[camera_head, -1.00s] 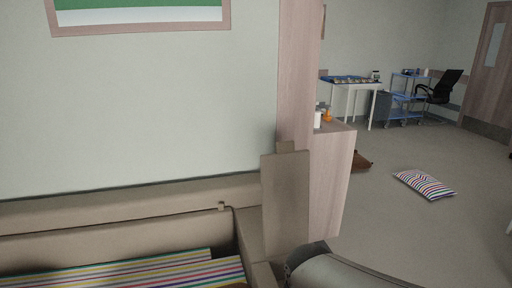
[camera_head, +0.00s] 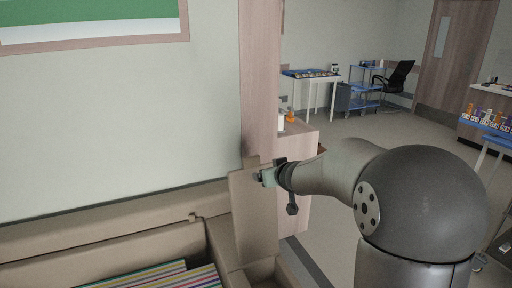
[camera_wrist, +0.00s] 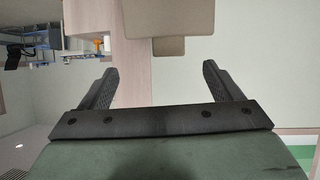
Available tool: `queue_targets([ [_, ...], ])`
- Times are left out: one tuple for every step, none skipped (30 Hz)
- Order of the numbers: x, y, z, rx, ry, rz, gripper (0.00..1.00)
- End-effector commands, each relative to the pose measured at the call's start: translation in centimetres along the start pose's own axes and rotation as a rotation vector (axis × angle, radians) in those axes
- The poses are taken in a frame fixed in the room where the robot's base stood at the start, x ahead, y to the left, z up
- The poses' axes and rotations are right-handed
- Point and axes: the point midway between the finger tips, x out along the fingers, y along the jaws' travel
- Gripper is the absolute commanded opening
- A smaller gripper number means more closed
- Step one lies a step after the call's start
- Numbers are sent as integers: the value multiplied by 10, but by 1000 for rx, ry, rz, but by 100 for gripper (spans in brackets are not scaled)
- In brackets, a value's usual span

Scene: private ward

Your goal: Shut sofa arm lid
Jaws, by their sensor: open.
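The sofa arm lid (camera_head: 252,222) is a tan panel standing upright and slightly tilted above the sofa arm (camera_head: 262,272), so it is open. A small tab shows at its top edge. My gripper (camera_head: 266,177) is beside the lid's upper right part in the head view; whether it touches cannot be told. In the wrist view my gripper (camera_wrist: 158,72) has its two dark fingers wide apart with nothing between them. The lid (camera_wrist: 160,16) shows there beyond the fingertips, at the top of the picture. My arm hides some of the room behind.
The sofa (camera_head: 100,235) runs along the wall at left, with striped cushions (camera_head: 165,277) on its seat. A wooden cabinet (camera_head: 298,150) with small items stands behind the lid. A blue trolley (camera_head: 366,88) and a side table (camera_head: 308,76) are farther back. Open floor lies between.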

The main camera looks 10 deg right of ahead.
Motion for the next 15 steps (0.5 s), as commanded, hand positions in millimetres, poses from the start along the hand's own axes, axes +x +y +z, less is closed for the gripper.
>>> queue_targets([
  [6, 0, -16, 2, 34, -45, 85],
  [9, -1, -21, 2, 52, -68, 85],
  [13, -3, -26, 2, 68, -93, 85],
  [14, -4, -28, 2, 76, -106, 85],
  [16, -5, -30, 3, 83, -117, 85],
  [20, -6, -30, 3, 86, -125, 85],
  [22, -6, -30, 2, 87, -128, 85],
  [25, -7, -30, 2, 88, -129, 85],
  [30, -8, -30, 2, 89, -129, 85],
  [34, -9, -30, 3, 88, -129, 85],
  [40, -10, -30, 3, 88, -129, 85],
  [47, -11, -30, 2, 87, -129, 85],
  [53, -11, -31, 2, 87, -128, 85],
  [59, -12, -32, 1, 87, -128, 85],
  [68, -13, -33, 2, 87, -128, 85],
])
